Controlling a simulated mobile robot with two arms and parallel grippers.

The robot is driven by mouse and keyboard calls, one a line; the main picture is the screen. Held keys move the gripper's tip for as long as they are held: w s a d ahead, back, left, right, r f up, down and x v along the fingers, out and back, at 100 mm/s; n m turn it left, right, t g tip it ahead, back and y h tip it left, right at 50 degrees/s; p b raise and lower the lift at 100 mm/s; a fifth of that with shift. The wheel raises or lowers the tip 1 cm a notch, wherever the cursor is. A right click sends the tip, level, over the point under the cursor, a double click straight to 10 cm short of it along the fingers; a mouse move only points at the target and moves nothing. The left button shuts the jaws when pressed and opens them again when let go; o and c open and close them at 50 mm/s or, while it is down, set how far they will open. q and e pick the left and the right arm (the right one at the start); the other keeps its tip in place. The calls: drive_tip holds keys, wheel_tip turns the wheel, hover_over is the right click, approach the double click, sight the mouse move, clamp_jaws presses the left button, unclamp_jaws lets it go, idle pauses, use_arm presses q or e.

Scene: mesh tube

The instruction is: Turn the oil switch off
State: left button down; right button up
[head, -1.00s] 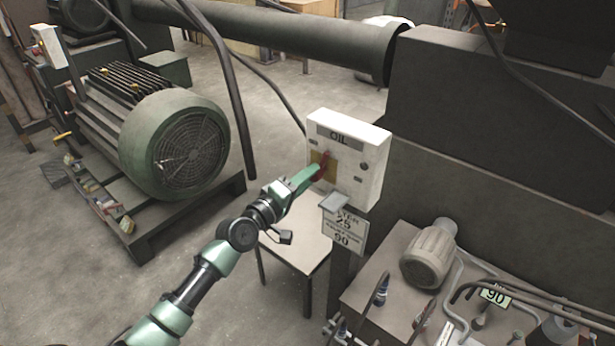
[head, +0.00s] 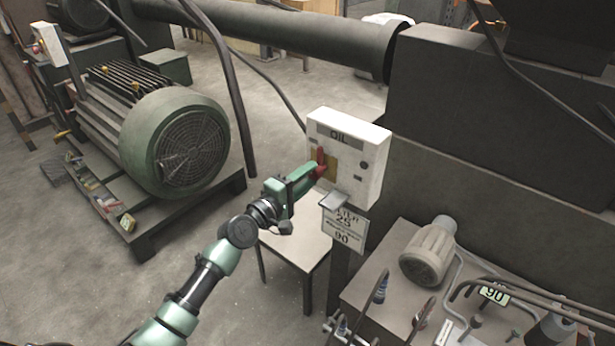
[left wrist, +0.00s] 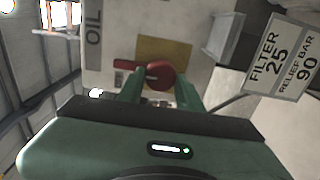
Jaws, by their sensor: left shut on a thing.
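The oil switch is a red rotary handle (head: 320,160) on a yellow plate (left wrist: 163,50), on the front of a white box (head: 365,158) labelled OIL. My left gripper (head: 312,172) is at the box front, shut on the red handle. In the left wrist view the red knob (left wrist: 160,73) sits between the two green fingers (left wrist: 160,92), and its narrow arm points left toward the OIL label. That view is rolled, so the label reads sideways. The fingers hide part of the handle. My right gripper is not in view.
A sign reading FILTER 25, RELIEF BAR 90 (head: 344,232) hangs under the box, beside a small grey ledge (head: 332,201). A small table (head: 297,245) stands below. A pump unit (head: 428,255) is at right, a large green motor (head: 180,140) at left.

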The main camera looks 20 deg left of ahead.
use_arm(q)
drive_tip(key=c, duration=0.9)
unclamp_jaws()
drive_tip(key=shift+c, duration=0.2)
drive_tip(key=v, duration=0.8)
drive_tip(key=shift+b, duration=0.4)
drive_tip(key=shift+w, duration=0.1)
